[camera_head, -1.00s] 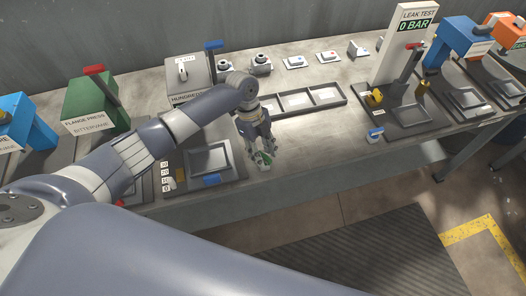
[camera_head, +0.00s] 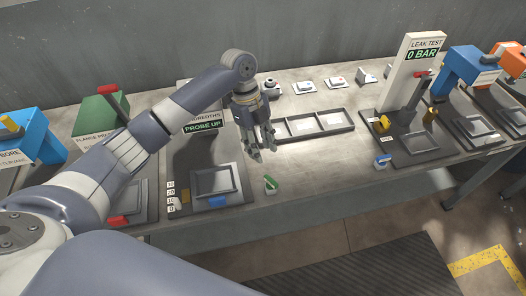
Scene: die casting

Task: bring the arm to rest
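My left arm comes in from the left and reaches over the bench (camera_head: 345,165). My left gripper (camera_head: 264,150) hangs fingers down above the bench, in front of the left end of the divided tray. Its fingers are apart and nothing shows between them. A small part with a green lever (camera_head: 271,185) stands on the bench near the front edge, below the gripper and apart from it. My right gripper is not in view.
The hardness station (camera_head: 200,165), reading "PROBE UP", stands behind my forearm. The divided tray (camera_head: 335,120) lies right of the gripper. The leak test station (camera_head: 418,75) reads "0 BAR". Open bench lies between.

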